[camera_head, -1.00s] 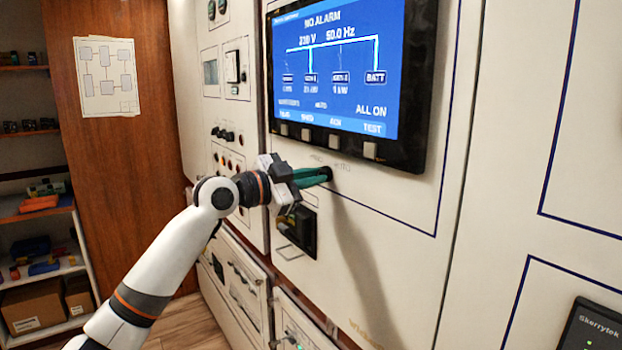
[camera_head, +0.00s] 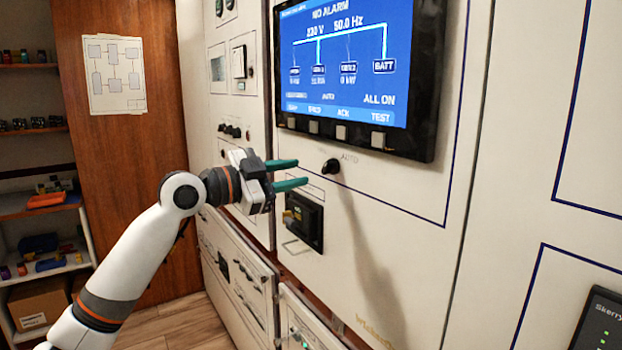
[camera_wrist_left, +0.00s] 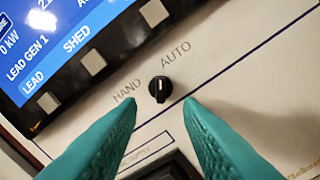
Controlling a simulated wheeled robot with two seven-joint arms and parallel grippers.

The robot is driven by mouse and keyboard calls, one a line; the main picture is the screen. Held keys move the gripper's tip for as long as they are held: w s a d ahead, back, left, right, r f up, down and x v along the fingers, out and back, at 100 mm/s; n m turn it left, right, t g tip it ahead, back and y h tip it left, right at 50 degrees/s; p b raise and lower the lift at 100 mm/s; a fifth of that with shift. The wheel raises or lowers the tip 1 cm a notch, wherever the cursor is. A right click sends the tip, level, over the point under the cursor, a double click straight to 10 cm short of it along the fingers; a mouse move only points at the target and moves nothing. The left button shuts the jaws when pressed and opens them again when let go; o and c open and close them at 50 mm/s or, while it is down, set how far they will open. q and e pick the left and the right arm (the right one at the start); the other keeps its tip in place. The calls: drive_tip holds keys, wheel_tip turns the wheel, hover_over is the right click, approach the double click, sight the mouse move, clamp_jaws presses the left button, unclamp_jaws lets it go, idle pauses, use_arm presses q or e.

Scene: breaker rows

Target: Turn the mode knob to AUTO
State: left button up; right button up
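The mode knob (camera_head: 331,166) is a small black knob on the cream panel below the screen. In the left wrist view the knob (camera_wrist_left: 159,89) sits between the printed words HAND (camera_wrist_left: 126,90) and AUTO (camera_wrist_left: 175,55). Its ridge stands nearly upright in that picture; I cannot surely tell which word it points at. My left gripper (camera_head: 301,173) has two green fingers, spread apart and empty, just left of the knob in the head view. In the left wrist view the fingertips (camera_wrist_left: 159,104) lie either side of and below the knob, apart from it. My right gripper is not in view.
The screen (camera_head: 345,60) with its row of square buttons is just above the knob. A black breaker-like unit (camera_head: 304,221) with a wire handle sits below my left gripper. Open panel surface (camera_head: 400,240) lies right of and below the knob. Shelves (camera_head: 35,205) stand at far left.

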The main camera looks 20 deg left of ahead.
use_arm(q)
drive_tip(key=b+v, duration=0.1)
drive_tip(key=v, duration=0.4)
drive_tip(key=shift+s+a, duration=0.15)
drive_tip(key=shift+s, duration=0.05)
